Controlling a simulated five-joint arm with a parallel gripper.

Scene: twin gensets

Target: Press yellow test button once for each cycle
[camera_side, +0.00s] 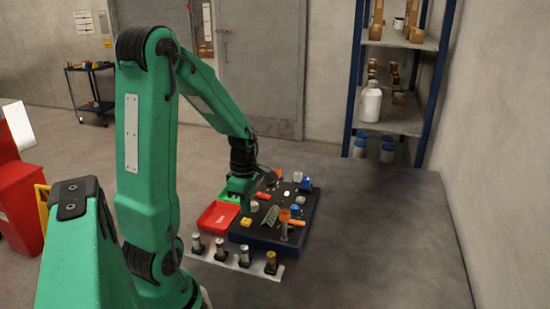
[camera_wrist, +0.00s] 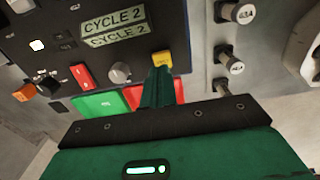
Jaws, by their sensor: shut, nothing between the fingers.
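The yellow test button (camera_wrist: 163,58) sits near the edge of a dark control panel (camera_wrist: 205,35) in the wrist view. It also shows in the side view (camera_side: 246,222) at the panel's front left. My gripper (camera_wrist: 160,72) is shut and empty, its fingertips right by the yellow button and covering part of it. Whether they touch it I cannot tell. In the side view my gripper (camera_side: 244,208) points down over the panel's left part. A greenish sign (camera_wrist: 114,28) reads "CYCLE 2" on two lines.
A red switch (camera_wrist: 81,75), a grey knob (camera_wrist: 120,72), an orange part (camera_wrist: 25,92) and a lit white button (camera_wrist: 37,45) sit on the panel. Green (camera_wrist: 103,103) and red (camera_wrist: 133,95) trays lie alongside. Several metal posts (camera_side: 220,250) stand in front. Table right is clear.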

